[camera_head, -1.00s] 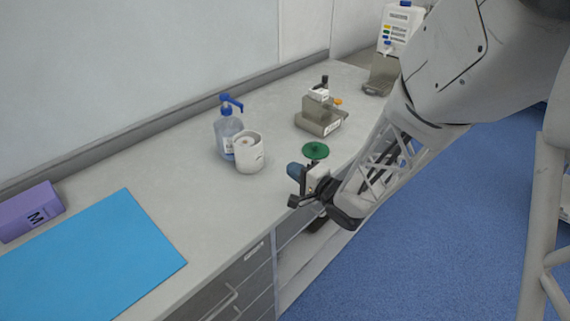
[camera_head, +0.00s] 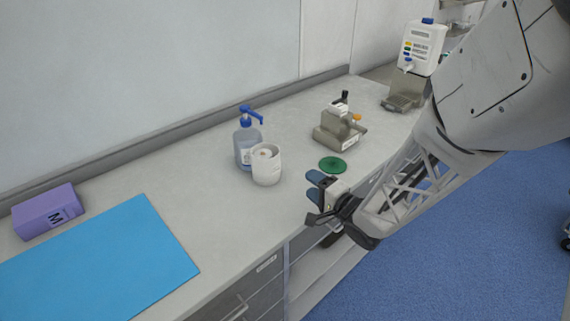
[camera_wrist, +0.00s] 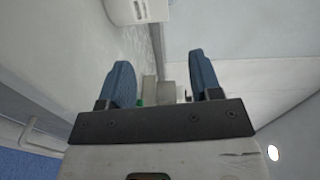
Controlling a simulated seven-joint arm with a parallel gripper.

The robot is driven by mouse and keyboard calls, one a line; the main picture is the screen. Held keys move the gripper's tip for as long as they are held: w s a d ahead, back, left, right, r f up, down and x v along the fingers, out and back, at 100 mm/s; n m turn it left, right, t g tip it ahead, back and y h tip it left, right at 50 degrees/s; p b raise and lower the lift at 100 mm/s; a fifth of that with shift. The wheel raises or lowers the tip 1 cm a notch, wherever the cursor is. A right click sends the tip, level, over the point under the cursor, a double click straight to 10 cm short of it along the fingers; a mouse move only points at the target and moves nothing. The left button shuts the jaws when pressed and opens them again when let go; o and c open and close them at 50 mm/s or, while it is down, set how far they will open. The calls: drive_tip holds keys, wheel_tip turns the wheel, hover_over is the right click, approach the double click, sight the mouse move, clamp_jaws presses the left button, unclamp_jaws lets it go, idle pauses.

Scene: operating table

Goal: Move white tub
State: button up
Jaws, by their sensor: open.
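The white tub (camera_head: 266,166) stands upright on the counter, just in front of a clear bottle with a blue pump.
The pump bottle (camera_head: 245,140) touches or nearly touches the tub's back left in view. A green disc (camera_head: 332,164) lies near my gripper. A grey device (camera_head: 340,130) and a dispenser (camera_head: 421,50) stand farther right. A blue mat (camera_head: 110,255) and purple box (camera_head: 47,211) are left.

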drive_tip(key=o, duration=0.5)
drive_tip(key=shift+w+a+r+n+h, duration=0.15)
drive_tip(key=shift+w+a+n+h, duration=0.35)
drive_tip(key=shift+n, duration=0.2)
drive_tip(key=shift+o, duration=1.2)
drive_tip(key=w+a+n, duration=0.1)
drive_tip(key=w+a+n+h, duration=0.1)
drive_tip(key=n, duration=0.1)
drive_tip(key=shift+w+r, duration=0.3)
drive_tip(key=shift+r, duration=0.05)
drive_tip(key=n+g+h, duration=0.1)
drive_tip(key=n+h, duration=0.3)
drive_tip(key=n, duration=0.6)
approach(264, 152)
drive_tip(key=shift+w, duration=0.1)
drive_tip(key=shift+a+f, duration=0.1)
drive_tip(key=shift+x, duration=3.9)
